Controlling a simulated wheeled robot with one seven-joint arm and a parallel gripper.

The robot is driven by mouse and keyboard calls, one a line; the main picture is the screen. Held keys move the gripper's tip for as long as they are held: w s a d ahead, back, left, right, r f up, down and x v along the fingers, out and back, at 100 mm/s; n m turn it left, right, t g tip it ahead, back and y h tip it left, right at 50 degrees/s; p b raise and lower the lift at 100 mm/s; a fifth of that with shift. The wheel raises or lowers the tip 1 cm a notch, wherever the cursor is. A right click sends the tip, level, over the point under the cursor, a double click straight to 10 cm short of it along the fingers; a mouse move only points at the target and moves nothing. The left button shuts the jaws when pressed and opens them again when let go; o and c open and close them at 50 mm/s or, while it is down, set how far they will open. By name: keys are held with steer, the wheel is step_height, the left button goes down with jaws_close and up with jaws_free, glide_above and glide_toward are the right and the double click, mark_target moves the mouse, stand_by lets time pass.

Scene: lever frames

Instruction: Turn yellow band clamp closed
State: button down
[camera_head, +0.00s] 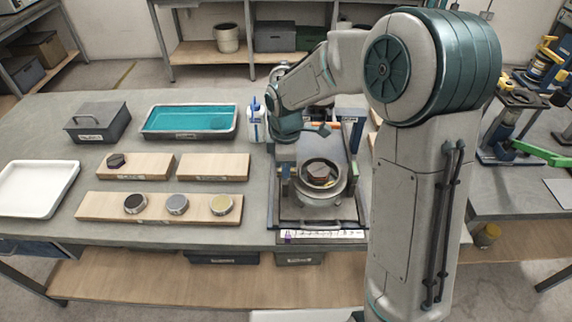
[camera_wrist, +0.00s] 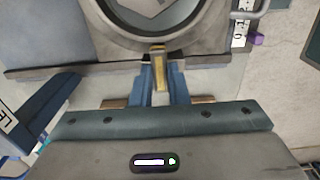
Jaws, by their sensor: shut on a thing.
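The band clamp (camera_head: 343,190) is a round grey metal ring on a dark fixture plate at the middle of the bench, with a dark piece (camera_head: 320,173) inside it. Its curved rim (camera_wrist: 115,38) fills the top of the wrist view. A short yellow lever (camera_wrist: 158,55) sticks out from the rim toward my gripper. My gripper (camera_wrist: 160,78) has its two blue fingers close on either side of the lever, shut on it.
A wooden board (camera_head: 105,207) with several round pucks lies left of the fixture. A teal-lined tray (camera_head: 148,134), a grey box (camera_head: 97,122) and a white tray (camera_head: 35,188) stand farther left.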

steer(key=c, duration=1.7)
jaws_free()
steer(key=shift+r, duration=0.15)
step_height(320, 180, up, 14)
steer(key=shift+f+b, duration=0.15)
steer(key=shift+b, duration=0.2)
steer(key=s+d+f+m+t, duration=0.1)
steer(key=s+d+m, duration=0.3)
steer(key=s+m, duration=0.2)
steer(key=s+d+f+m+t, duration=0.1)
steer(key=s+d+m, duration=0.4)
steer(key=s+m, duration=0.1)
steer(key=s+d+f+m+t, duration=0.1)
steer(key=s+d+m, duration=0.3)
steer(key=s, duration=0.4)
steer(key=shift+d+m, duration=0.3)
steer(key=shift+m, duration=0.6)
